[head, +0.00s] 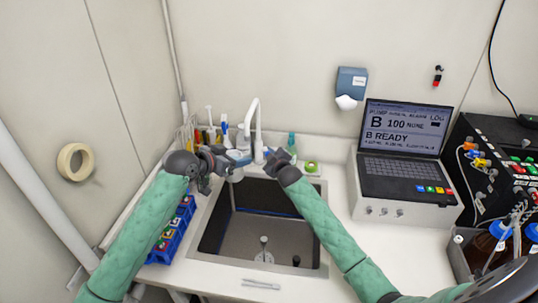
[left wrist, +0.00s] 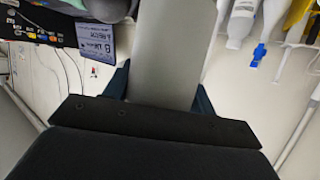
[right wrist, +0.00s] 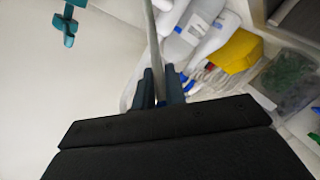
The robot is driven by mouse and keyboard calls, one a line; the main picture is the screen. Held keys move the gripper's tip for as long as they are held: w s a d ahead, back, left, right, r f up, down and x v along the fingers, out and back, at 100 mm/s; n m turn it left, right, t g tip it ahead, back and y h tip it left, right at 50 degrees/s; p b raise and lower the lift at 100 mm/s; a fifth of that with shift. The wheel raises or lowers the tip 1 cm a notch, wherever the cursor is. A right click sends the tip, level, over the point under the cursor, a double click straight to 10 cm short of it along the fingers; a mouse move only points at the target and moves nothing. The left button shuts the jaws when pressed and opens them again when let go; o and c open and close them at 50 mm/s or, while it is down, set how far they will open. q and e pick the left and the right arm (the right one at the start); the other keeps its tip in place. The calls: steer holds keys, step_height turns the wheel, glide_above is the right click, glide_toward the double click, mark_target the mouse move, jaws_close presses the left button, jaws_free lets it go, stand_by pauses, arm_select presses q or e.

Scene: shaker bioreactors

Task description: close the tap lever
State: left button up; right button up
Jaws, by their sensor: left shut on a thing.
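The white tap (head: 254,112) rises behind the dark sink (head: 262,240), its spout arching over. My left gripper (head: 236,158) is at the tap's left, shut on a smooth grey piece (left wrist: 175,50). I cannot tell whether this piece belongs to the tap. A pale cylinder shows below this gripper, with a thin pale line under it in the sink. My right gripper (head: 274,163) is just right of the tap's base. In the right wrist view a thin grey rod (right wrist: 153,45) runs between its close-set fingers; contact is unclear. The lever is not clearly distinguishable in the head view.
A blue rack (head: 172,232) stands left of the sink. Bottles and tools stand behind it. A green tape roll (head: 311,167) and a green-capped bottle (head: 291,142) are right of the tap. A laptop-like console (head: 405,150) stands farther right. Tweezers (head: 261,284) lie in front.

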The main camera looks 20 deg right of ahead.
steer(key=o, duration=0.4)
steer(key=shift+r, duration=0.15)
